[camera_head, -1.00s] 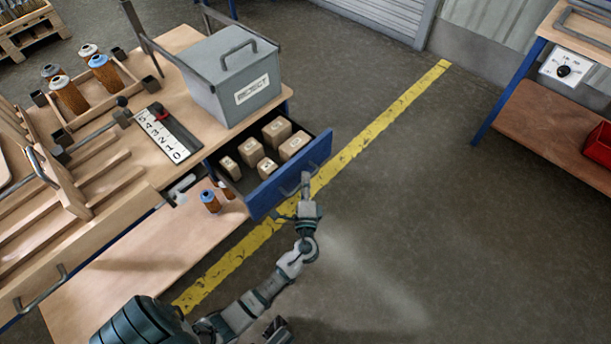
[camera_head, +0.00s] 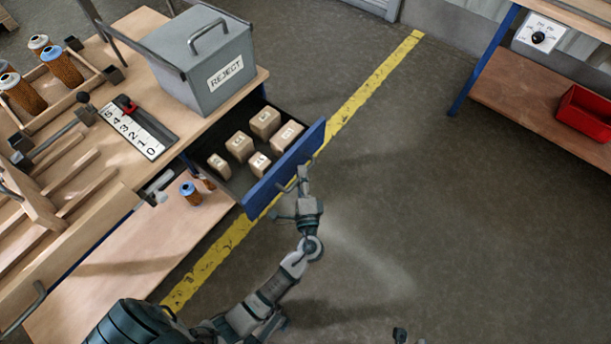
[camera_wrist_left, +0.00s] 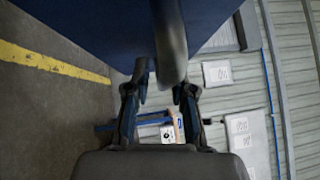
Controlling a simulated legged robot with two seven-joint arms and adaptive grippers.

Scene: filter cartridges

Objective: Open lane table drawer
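The lane table drawer (camera_head: 287,172) has a blue front and stands pulled out of the wooden lane table (camera_head: 150,235), with several labelled tan blocks (camera_head: 265,122) inside. Its bar handle is on the outer face and shows large in the left wrist view (camera_wrist_left: 172,45). My left gripper (camera_head: 297,197) is at the handle, outside the drawer front. In the left wrist view its two fingers (camera_wrist_left: 160,100) stand apart, with the handle's end between or just beyond them; contact is unclear. A small dark tip at the bottom edge (camera_head: 400,335) may be my right gripper.
A grey REJECT box (camera_head: 205,65) stands on the table above the drawer. A small orange bottle with a blue cap (camera_head: 190,193) stands on the lower ledge. A red bin (camera_head: 585,112) sits on a shelf at right. The floor right of the drawer is clear.

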